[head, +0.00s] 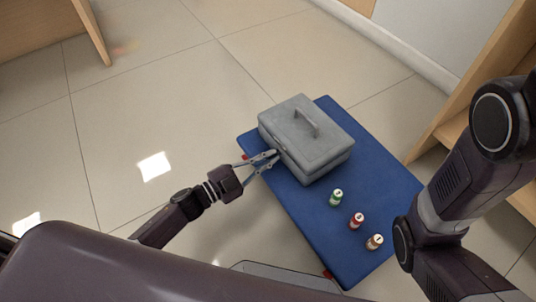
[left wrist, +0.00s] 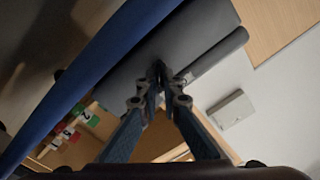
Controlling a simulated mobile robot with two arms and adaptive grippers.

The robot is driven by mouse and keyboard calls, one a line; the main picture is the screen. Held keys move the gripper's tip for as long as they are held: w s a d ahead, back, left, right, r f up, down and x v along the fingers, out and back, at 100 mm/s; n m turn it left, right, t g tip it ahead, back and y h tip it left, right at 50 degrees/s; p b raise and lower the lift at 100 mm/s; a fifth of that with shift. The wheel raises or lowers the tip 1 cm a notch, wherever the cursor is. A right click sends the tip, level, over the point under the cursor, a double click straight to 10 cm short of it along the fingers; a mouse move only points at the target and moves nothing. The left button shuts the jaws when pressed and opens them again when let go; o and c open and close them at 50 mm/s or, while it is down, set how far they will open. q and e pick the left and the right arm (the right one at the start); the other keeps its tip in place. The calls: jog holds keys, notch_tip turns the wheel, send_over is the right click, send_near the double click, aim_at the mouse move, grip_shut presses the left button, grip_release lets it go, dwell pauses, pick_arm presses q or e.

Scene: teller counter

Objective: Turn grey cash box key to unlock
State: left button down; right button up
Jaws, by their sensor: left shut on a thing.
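The gripper is shut on the key at the box front. The key is hidden between the fingertips, so its turn angle cannot be seen. My right arm stands at the right; its gripper is out of view.
Three small capped cylinders, green (head: 336,198), red (head: 357,220) and brown (head: 375,242), stand on the mat right of the gripper. Wooden furniture (head: 478,85) stands at the right. The mat between box and cylinders is clear.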

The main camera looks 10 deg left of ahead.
pick_arm(q)
jog(key=m, duration=0.2)
jog(key=shift+s+m, duration=0.1)
jog(key=shift+m, duration=0.3)
jog(key=m, duration=0.3)
jog(key=shift+f+m, duration=0.25)
jog(key=shift+m, duration=0.05)
jog(key=shift+d+m, duration=0.1)
jog(key=shift+m, duration=0.7)
jog(key=shift+f+m, duration=0.1)
jog(key=shift+m, duration=1.1)
jog(key=c, duration=2.1)
grip_release()
